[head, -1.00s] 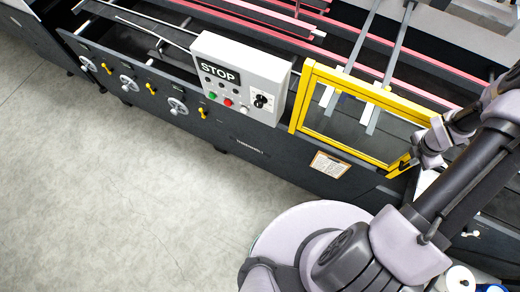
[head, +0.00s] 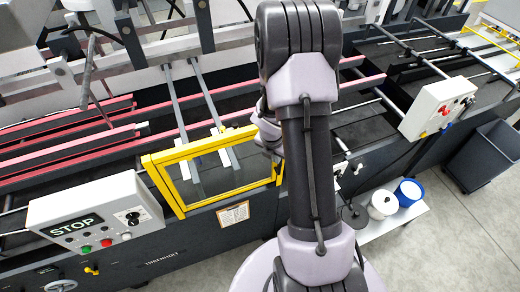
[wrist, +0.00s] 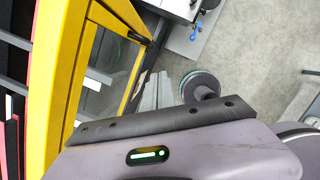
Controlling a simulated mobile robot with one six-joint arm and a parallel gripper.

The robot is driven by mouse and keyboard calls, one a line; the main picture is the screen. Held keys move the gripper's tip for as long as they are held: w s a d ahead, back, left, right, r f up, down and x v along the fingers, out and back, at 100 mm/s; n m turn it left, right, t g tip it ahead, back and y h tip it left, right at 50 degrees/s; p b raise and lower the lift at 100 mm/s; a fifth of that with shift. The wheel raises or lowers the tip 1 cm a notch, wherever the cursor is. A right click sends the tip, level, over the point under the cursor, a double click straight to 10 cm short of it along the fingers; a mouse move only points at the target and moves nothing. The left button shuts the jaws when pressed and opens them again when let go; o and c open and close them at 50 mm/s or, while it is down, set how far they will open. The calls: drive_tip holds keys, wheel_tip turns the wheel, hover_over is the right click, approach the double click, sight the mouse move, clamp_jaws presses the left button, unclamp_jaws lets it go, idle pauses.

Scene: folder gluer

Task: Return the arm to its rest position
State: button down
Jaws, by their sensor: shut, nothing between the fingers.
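My arm (head: 310,165) stands upright through the middle of the head view, folded, with its wrist (head: 268,128) beside the right end of the yellow-framed guard (head: 215,201). My gripper's fingers are hidden behind the arm in the head view. In the wrist view my gripper (wrist: 156,92) shows pale grey fingers beyond a dark bar, close together and empty. The yellow frame (wrist: 62,85) is just left of the fingers there; whether they touch cannot be told.
A STOP control box (head: 95,215) stands left of the guard. Another white control box (head: 438,108) is at right. A small shelf (head: 385,228) holds a white tub (head: 383,203) and a blue-and-white tub (head: 408,191). A dark bin (head: 487,157) stands on clear floor at far right.

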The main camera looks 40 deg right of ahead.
drive_tip(key=s+a+f+m+t+y+b, duration=0.1)
drive_tip(key=s+a+f+m+b, duration=0.3)
drive_tip(key=a+m+b, duration=0.5)
drive_tip(key=s+a+f+m+t+y+b, duration=0.2)
drive_tip(key=s+a+f+m+b, duration=0.2)
drive_tip(key=b, duration=1.6)
drive_tip(key=s+a+f+m+t+y+b, duration=0.1)
drive_tip(key=s+a+f+m+b, duration=0.3)
drive_tip(key=a+m+b, duration=0.9)
drive_tip(key=s+a+b, duration=0.1)
drive_tip(key=s+a, duration=0.1)
drive_tip(key=s, duration=0.1)
drive_tip(key=shift+s+a+m+t+y, duration=0.3)
drive_tip(key=shift+s+a+t, duration=0.05)
drive_tip(key=shift+t, duration=0.05)
drive_tip(key=shift+a+b, duration=0.1)
drive_tip(key=shift+b, duration=0.2)
